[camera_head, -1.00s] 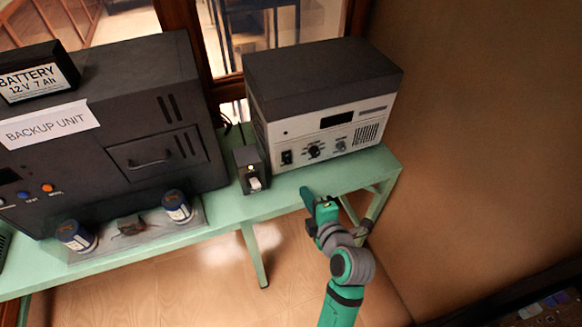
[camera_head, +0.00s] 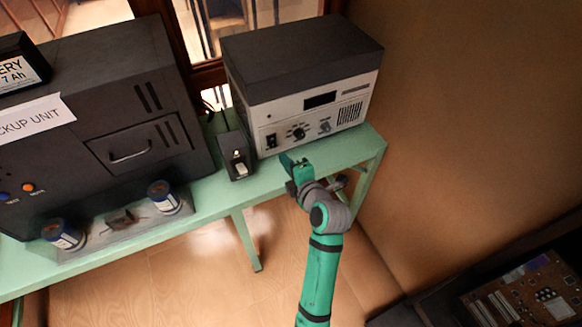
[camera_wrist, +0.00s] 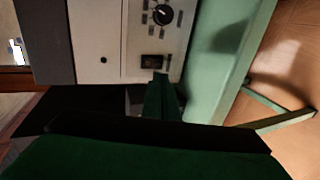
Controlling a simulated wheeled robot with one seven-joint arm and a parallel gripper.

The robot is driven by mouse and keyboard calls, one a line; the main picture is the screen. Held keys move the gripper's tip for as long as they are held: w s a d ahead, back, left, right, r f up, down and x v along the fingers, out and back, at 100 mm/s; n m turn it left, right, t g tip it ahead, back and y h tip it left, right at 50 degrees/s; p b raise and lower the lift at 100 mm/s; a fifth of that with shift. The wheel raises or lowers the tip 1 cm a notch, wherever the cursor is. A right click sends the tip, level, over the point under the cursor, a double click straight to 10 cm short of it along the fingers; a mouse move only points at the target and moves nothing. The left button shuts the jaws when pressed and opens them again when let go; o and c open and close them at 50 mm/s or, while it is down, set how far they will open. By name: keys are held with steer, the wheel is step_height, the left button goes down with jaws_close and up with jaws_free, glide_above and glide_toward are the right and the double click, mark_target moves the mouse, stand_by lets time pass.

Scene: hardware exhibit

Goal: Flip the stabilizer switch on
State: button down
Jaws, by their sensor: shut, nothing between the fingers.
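A box-shaped unit (camera_head: 305,88) with a dark top and pale front, seemingly the stabilizer, stands on the green bench. Its front has a dark display, two knobs and a black rocker switch (camera_head: 271,141) at the lower left. In the wrist view the rocker switch (camera_wrist: 152,61) shows close by, just beyond the fingertips. My gripper (camera_head: 289,161) is shut and empty, in front of the unit's lower front, a little right of the switch in the head view. The green fingers (camera_wrist: 160,80) point at the switch; I cannot tell whether they touch it.
A small black box (camera_head: 238,157) with a pale toggle stands just left of the unit. A large dark backup unit (camera_head: 110,110) fills the left, with two blue cans before it. The green bench (camera_head: 216,194) is narrow. A wall closes the right side.

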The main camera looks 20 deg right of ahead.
mark_target(272, 142)
steer(key=x, duration=0.7)
steer(key=shift+w+f, duration=0.1)
steer(key=shift+w, duration=0.2)
steer(key=shift+w+f, duration=0.1)
steer(key=shift+w, duration=0.05)
steer(key=shift+r, duration=0.85)
